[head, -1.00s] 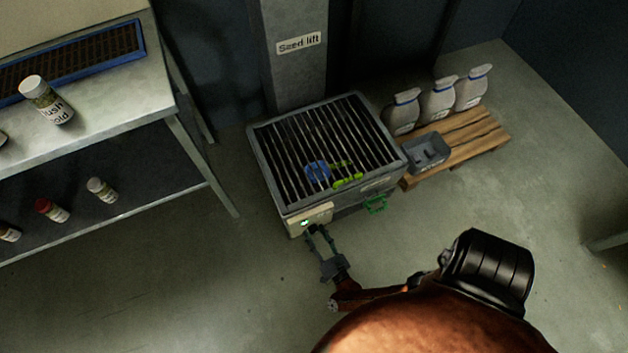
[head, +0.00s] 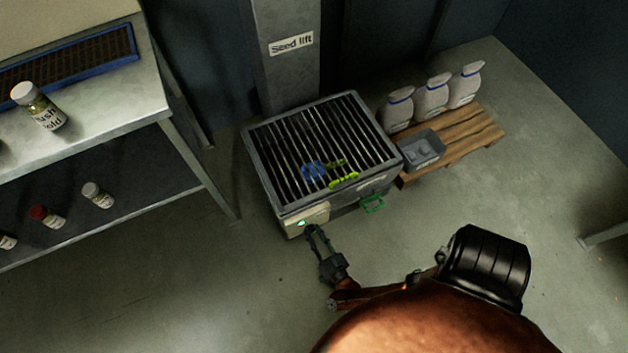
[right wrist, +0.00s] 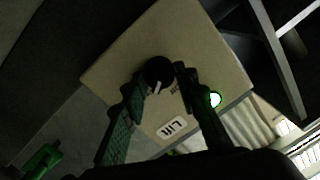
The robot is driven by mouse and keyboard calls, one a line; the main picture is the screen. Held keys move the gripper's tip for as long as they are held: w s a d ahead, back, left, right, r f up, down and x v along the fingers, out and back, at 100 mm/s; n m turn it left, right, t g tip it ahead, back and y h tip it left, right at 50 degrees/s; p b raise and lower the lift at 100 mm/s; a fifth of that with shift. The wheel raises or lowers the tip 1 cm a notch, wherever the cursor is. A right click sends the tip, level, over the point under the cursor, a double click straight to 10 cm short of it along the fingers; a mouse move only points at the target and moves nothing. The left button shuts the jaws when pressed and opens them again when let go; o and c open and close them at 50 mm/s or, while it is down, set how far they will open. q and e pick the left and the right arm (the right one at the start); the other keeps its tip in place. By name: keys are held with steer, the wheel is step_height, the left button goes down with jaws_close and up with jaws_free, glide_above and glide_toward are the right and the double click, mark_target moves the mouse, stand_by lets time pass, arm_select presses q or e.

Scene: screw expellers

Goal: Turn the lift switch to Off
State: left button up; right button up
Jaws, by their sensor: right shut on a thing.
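The lift switch is a round dark knob (right wrist: 158,72) with a white mark, on a beige panel (right wrist: 205,55) labelled "Lift" (right wrist: 171,127) in the right wrist view. A lit lamp (right wrist: 215,99) sits on the panel beside it; it shows green in the head view (head: 301,223). My right gripper (head: 312,229) is at the front left corner of the seed lift's grated hopper (head: 262,165). Its fingers (right wrist: 160,82) are closed in around the knob, one on each side. The knob is mostly hidden in the head view. My left gripper is not seen.
A green handle (head: 373,204) sticks out of the hopper's front, right of my gripper. A pallet (head: 470,137) with sacks stands at right, a metal bench (head: 120,100) at left. Open floor lies in front.

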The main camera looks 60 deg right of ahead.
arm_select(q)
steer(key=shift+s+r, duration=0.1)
arm_select(e)
steer(key=shift+n, duration=0.3)
arm_select(q)
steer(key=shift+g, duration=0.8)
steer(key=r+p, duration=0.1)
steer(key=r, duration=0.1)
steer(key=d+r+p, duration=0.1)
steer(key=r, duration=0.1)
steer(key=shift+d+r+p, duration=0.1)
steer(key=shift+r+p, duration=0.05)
steer(key=shift+p, duration=0.2)
arm_select(e)
steer(key=n+g, duration=0.1)
steer(key=n, duration=0.9)
steer(key=shift+a+n, duration=0.15)
steer(key=shift+n, duration=0.15)
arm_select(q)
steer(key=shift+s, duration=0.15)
arm_select(e)
steer(key=o, duration=1.2)
steer(key=shift+c, duration=0.2)
steer(key=shift+w, duration=0.1)
